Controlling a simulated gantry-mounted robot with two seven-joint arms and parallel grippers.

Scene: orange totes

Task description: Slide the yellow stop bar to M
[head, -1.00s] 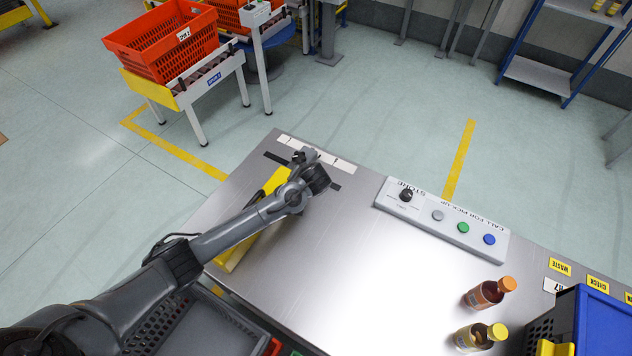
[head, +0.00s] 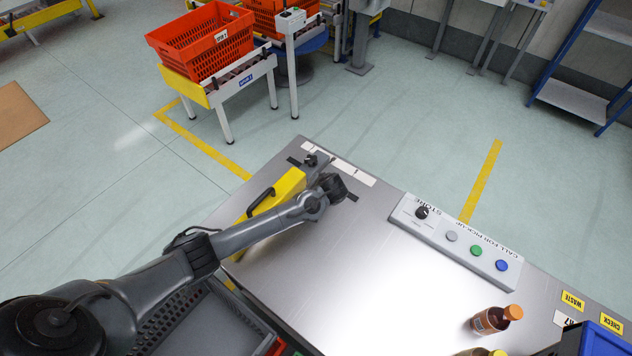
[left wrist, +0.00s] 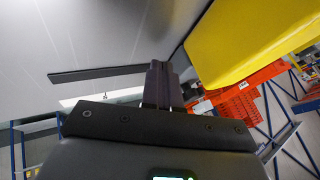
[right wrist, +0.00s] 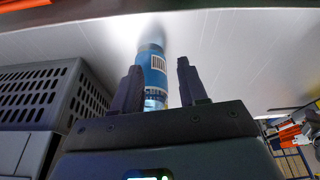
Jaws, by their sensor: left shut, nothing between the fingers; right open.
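The yellow stop bar (head: 284,188), with a black handle (head: 262,201), lies across the left part of the steel table. My left gripper (head: 336,187) is at the right side of the bar's far end. In the left wrist view its fingers (left wrist: 158,84) are shut and empty, with the yellow bar (left wrist: 250,38) close on their right; contact cannot be told. My right gripper (right wrist: 159,68) is open, facing a blue-labelled bottle (right wrist: 153,72).
A dark slot (head: 350,197) shows right of the bar. A control panel (head: 455,238) with a knob and buttons is on the table's far edge. Bottles (head: 496,319) stand at the front right. A grey crate (right wrist: 45,95) is left of my right gripper. The table's middle is clear.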

